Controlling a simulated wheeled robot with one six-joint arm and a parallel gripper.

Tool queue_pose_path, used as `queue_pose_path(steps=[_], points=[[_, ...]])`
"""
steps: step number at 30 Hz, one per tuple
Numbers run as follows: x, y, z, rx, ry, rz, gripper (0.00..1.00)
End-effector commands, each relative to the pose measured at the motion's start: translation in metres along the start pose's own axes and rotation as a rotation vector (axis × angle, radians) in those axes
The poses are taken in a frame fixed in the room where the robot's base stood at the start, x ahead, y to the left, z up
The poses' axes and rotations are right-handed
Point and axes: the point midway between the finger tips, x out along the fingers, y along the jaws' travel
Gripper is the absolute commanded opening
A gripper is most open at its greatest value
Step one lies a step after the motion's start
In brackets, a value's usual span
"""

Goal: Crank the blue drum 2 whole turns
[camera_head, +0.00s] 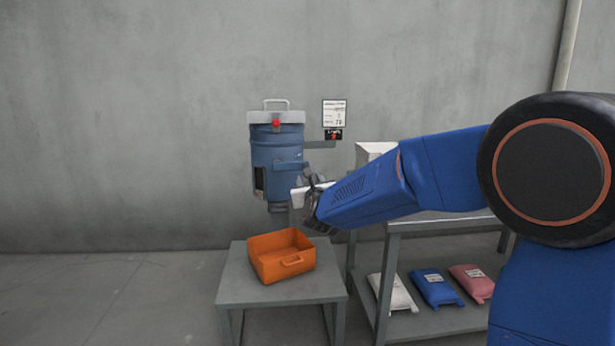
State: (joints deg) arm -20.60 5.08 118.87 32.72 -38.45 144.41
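The blue drum (275,155) hangs at the grey wall with a grey top band, a red knob (276,123) on its front and a pale loop handle (276,101) above. A dark slot shows low on its left side. My gripper (305,193) is at the drum's lower right. A pale, bar-like part (299,197) lies at its fingers; I cannot tell whether it is a crank grip or whether the fingers close on it. My arm comes in from the right and hides what is behind it.
An orange bin (282,257) stands on a low grey table (240,287) below the drum. A printed sign (334,112) is beside the drum. A grey shelf (420,324) at right holds white (397,294), blue (434,289) and pink bags (473,282). Floor at left is clear.

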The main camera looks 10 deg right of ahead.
Motion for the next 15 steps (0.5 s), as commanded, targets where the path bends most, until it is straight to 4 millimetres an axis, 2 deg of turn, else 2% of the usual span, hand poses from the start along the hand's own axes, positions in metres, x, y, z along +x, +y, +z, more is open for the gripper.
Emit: queue_pose_path(steps=[6,15], points=[[-0.041,0.000,0.001,0.000,-0.001,0.001,0.40],[-0.072,0.000,0.000,0.000,0.000,0.000,0.40]])
